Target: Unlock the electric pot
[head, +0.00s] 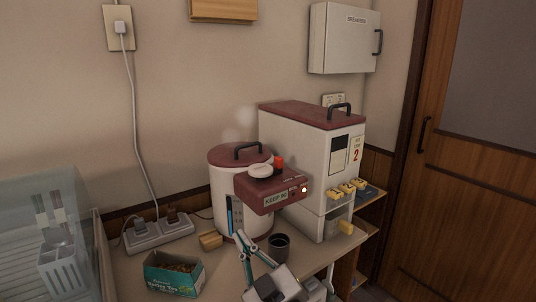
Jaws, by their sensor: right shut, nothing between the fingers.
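The electric pot (225,190) is a round white pot with a dark red lid and a black handle. It stands upright on the counter against the wall. Faint steam shows above the pot. My right gripper (242,238) is shut and empty, low in front of the pot's base; whether it touches the pot cannot be told. My left gripper is not in view.
A dark cup (279,246) stands just right of my gripper. A tall white dispenser (300,165) stands right. A clear dish dryer (45,235) is far left.

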